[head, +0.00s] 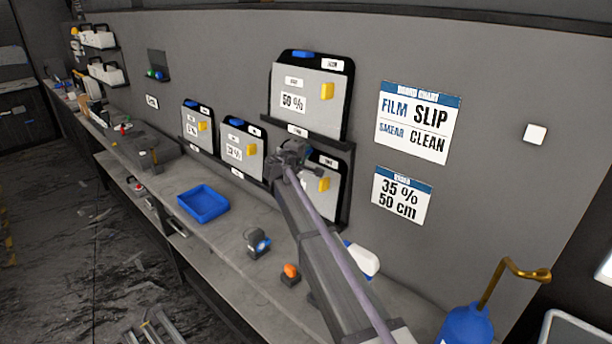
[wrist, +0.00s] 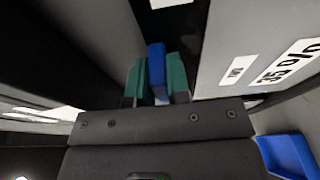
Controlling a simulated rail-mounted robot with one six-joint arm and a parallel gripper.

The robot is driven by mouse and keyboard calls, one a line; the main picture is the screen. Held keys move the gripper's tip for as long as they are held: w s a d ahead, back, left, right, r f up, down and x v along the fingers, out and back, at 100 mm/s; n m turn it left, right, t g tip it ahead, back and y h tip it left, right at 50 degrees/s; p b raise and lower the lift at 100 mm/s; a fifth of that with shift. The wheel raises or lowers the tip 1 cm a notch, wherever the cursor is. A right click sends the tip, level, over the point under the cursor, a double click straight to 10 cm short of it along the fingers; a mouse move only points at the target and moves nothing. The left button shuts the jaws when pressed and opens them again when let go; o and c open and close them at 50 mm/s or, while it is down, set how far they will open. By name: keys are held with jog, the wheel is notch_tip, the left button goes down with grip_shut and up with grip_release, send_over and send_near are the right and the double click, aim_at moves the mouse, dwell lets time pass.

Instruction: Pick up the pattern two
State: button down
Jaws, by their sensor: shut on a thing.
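Several pattern boards stand on the wall racks, each a grey panel on a black backing with a yellow block. The lower right board (head: 323,195) is partly covered by my arm, and its main label is hidden in the head view. My gripper (head: 290,155) is at its upper left edge. In the wrist view, the green fingers (wrist: 156,78) are shut on a blue tab (wrist: 156,65). A grey panel reading 35 % (wrist: 245,45) is just right of the fingers. I cannot read which board is named pattern two.
The upper board (head: 307,100) reads 50 %. Smaller boards (head: 197,128) and (head: 241,150) stand to the left. The order card (head: 402,196) reads 35 %, 50 cm. A blue tray (head: 204,203) and small tools (head: 257,243) lie on the bench below.

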jog(key=s+r+p, duration=0.1)
jog(key=s+a+r+p, duration=0.1)
jog(key=shift+s+r+p, duration=0.15)
jog(key=shift+r+p, duration=0.15)
jog(key=shift+p, duration=0.05)
jog(key=s+a+r+p, duration=0.2)
jog(key=s, duration=0.3)
jog(key=s+a+r+p, duration=0.2)
jog(key=s+r+p, duration=0.1)
jog(key=s, duration=0.2)
jog(key=shift+s+a+r, duration=0.2)
jog(key=shift+s+a, duration=0.05)
jog(key=shift+s, duration=0.05)
